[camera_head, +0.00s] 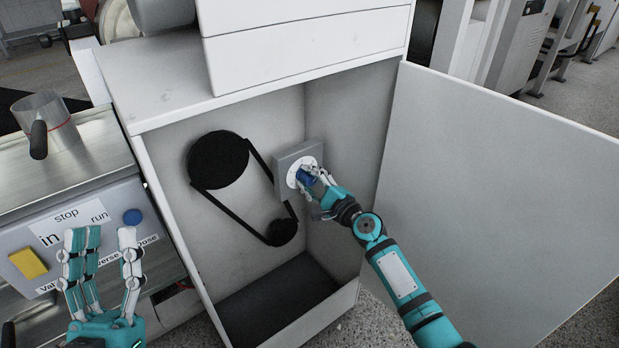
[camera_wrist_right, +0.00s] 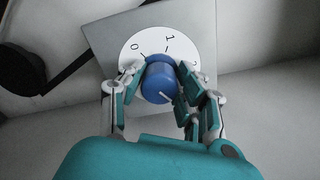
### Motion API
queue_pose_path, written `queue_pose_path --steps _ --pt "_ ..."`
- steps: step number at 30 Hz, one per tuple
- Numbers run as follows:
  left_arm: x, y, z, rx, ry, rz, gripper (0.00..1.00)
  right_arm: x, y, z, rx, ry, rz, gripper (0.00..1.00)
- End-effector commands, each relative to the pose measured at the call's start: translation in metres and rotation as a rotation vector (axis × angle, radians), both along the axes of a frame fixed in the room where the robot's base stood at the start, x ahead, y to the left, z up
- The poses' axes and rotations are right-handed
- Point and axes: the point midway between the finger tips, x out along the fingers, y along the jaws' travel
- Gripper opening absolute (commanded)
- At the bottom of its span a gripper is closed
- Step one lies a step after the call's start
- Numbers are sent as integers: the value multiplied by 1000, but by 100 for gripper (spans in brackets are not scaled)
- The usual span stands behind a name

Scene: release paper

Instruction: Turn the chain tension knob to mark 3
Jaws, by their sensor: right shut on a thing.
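The chain tension knob is a blue cylinder (camera_wrist_right: 160,80) on a white round dial (camera_wrist_right: 135,47) with marks 0, 1 and part of another digit in the right wrist view. The dial sits on a grey plate (camera_head: 285,163) inside the open cabinet. My right gripper (camera_head: 308,177) is shut on the blue knob, with fingers on both sides of it. A white line on the knob's face points to the lower right in the right wrist view. The lower part of the dial is hidden. My left gripper (camera_head: 104,255) is open and empty in front of the control panel.
A black belt (camera_head: 223,205) runs between a large pulley (camera_head: 218,159) and a small pulley (camera_head: 283,231), left of the knob. The white cabinet door (camera_head: 490,190) stands open at the right. The control panel (camera_head: 75,225) with a yellow block (camera_head: 28,263) and a blue button (camera_head: 132,217) is at the left.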

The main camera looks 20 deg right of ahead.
Motion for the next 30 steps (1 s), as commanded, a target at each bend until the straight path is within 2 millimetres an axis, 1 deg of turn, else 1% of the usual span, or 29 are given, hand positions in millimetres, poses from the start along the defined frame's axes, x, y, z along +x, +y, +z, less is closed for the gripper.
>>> queue_pose_path --steps 6,20,21,26,30 --pt "6 -1 -5 13 44 3 38 0 0 -1 48 18 -1 1" --pt "7 -1 -6 17 53 4 38 0 0 -1 57 22 -2 1" --pt "7 -1 -6 16 52 4 38 0 0 -1 56 22 -1 37" --pt "7 -1 -6 16 52 4 38 0 0 -1 56 21 -1 57" --pt "7 -1 -6 16 52 4 38 0 0 0 56 21 -1 57"
